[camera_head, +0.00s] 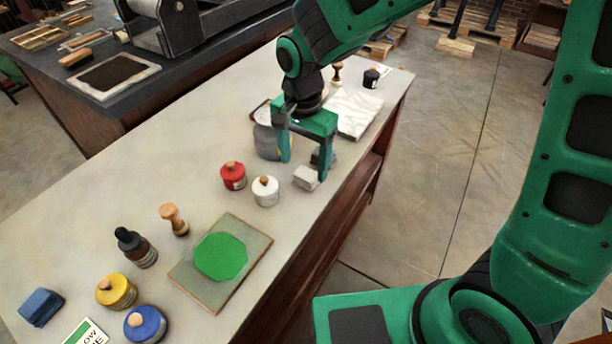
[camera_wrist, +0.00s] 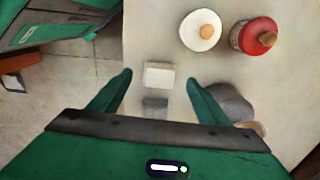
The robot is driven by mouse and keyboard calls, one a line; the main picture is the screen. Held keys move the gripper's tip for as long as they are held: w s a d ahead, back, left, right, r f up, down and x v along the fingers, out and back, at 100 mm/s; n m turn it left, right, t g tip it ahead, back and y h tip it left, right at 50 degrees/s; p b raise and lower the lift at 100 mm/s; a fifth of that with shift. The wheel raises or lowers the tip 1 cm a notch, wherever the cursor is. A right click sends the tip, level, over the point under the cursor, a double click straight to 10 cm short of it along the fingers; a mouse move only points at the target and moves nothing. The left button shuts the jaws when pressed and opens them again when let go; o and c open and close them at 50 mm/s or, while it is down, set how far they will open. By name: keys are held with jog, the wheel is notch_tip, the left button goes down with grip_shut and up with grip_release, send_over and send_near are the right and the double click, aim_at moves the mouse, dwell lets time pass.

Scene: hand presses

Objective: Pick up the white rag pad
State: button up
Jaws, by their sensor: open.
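The white rag pad (camera_head: 306,178) is a small pale block lying on the long table (camera_head: 205,135) near its right edge. In the wrist view the pad (camera_wrist: 159,75) lies between the two fingertips, with a gap on each side. My gripper (camera_head: 305,161) is open and empty, pointing down over the pad. A grey pad (camera_head: 327,158) lies just behind the white one, partly hidden by a finger; the wrist view shows it (camera_wrist: 155,103) closer to the palm.
A white-lidded jar (camera_head: 266,191) and a red jar (camera_head: 233,175) stand left of the pad. A grey pot (camera_head: 266,142) stands close behind the left finger. A white slab (camera_head: 355,112) lies farther back. A plate with green ink (camera_head: 221,257) lies nearer.

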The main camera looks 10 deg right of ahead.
aim_at(303, 176)
jog(key=shift+a+f, duration=0.1)
jog(key=shift+f, duration=2.6)
jog(key=c, duration=1.1)
